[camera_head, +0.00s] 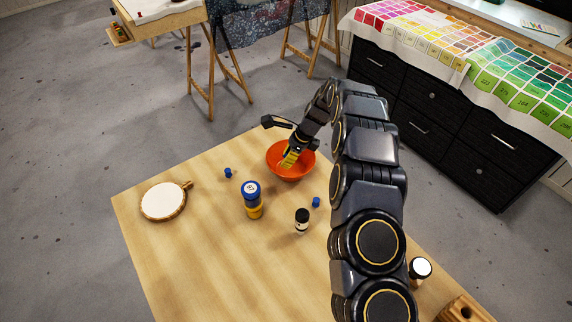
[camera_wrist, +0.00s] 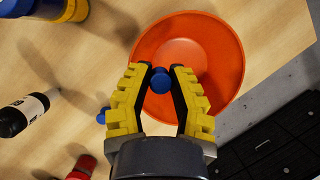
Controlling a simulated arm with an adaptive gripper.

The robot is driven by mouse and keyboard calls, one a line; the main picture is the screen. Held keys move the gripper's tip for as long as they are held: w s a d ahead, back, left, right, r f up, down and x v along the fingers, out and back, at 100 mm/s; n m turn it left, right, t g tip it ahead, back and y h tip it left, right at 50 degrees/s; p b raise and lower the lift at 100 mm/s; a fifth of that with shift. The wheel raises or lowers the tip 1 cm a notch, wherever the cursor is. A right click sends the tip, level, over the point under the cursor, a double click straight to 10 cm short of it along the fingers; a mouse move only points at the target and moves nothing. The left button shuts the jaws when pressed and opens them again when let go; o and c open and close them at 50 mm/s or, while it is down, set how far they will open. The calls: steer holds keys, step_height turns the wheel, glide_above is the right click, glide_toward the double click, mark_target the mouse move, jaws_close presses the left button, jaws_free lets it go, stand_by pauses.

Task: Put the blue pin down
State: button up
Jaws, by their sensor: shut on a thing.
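A blue pin (camera_wrist: 160,80) with a round head is between the yellow, black-lined fingers of my gripper (camera_wrist: 157,84) in the wrist view. My gripper (camera_head: 289,160) is over the orange bowl (camera_head: 277,154) in the head view, where the held pin is hidden. In the wrist view the bowl (camera_wrist: 222,65) lies behind the fingertips, and the pin shows against its inside. I cannot tell whether the pin touches the bowl. Two other blue pins stand on the table, one left of the bowl (camera_head: 228,172) and one in front of it (camera_head: 316,202).
A blue and yellow bottle (camera_head: 252,192) and a black and white bottle (camera_head: 302,221) stand in front of the bowl. A white round hoop (camera_head: 163,202) lies at the left. Another white-topped bottle (camera_head: 420,268) is at the right. The table's (camera_head: 200,270) front left is clear.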

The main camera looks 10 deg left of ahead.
mark_target(282, 171)
steer(key=shift+w+a+f, duration=0.25)
steer(key=shift+w+f, duration=0.4)
steer(key=shift+f, duration=0.15)
steer(key=shift+w+a+f, duration=0.2)
steer(key=shift+w+f, duration=0.4)
steer(key=shift+f, duration=1.6)
steer(key=o, duration=0.4)
steer(key=shift+f, duration=0.15)
